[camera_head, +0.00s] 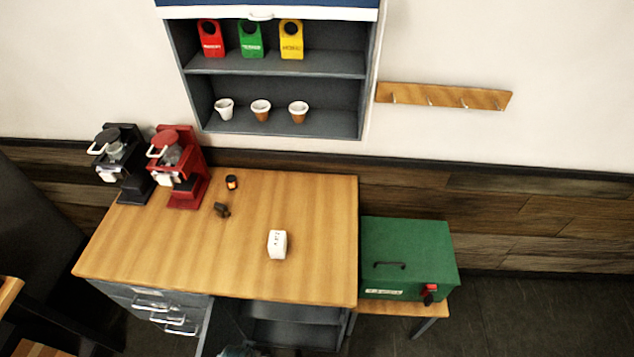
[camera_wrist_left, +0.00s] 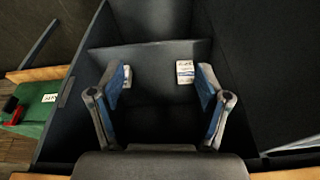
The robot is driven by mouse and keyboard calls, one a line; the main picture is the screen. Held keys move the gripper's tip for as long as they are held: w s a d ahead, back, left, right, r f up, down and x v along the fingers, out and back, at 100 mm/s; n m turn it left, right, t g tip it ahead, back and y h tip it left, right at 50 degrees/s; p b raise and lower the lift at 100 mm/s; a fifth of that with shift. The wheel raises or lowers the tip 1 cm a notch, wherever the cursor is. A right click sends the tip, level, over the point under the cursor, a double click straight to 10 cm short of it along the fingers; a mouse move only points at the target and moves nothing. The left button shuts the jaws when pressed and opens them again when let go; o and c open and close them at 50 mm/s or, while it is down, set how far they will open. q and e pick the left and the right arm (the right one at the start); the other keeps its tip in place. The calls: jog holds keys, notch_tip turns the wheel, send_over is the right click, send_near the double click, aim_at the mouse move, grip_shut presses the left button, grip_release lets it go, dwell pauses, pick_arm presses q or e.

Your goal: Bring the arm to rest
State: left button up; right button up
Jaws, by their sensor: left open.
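My left gripper (camera_wrist_left: 162,88) shows in the left wrist view with its two blue-padded fingers spread apart and nothing between them. It faces the dark inside of a cabinet (camera_wrist_left: 165,50). A white box with print (camera_wrist_left: 185,72) is just left of the right fingertip, and a second white item (camera_wrist_left: 127,76) is partly hidden by the left finger. I cannot tell whether either touches a finger. In the head view only a small bluish part shows at the bottom edge, under the table; the fingers are hidden there. My right gripper is in neither view.
The wooden table (camera_head: 320,215) holds a black brewer (camera_head: 130,180), a red brewer (camera_head: 185,190), a small dark part (camera_head: 221,210), a black-and-orange cylinder (camera_head: 232,182) and a white box (camera_head: 277,244). A green toolbox (camera_head: 410,245) stands right. The drawers (camera_head: 165,312) are lower left.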

pick_arm(q)
jog(key=s+f+g+b, duration=0.1)
jog(key=s+f, duration=0.2)
jog(key=f, duration=0.7)
jog(key=s+f+b, duration=0.1)
jog(key=s+f, duration=0.2)
jog(key=f, duration=0.8)
jog(key=s+a+f+g+b, duration=0.1)
jog(key=s+a+f, duration=0.2)
jog(key=s+f, duration=1)
jog(key=shift+s+a, duration=0.15)
jog(key=shift+s, duration=0.9)
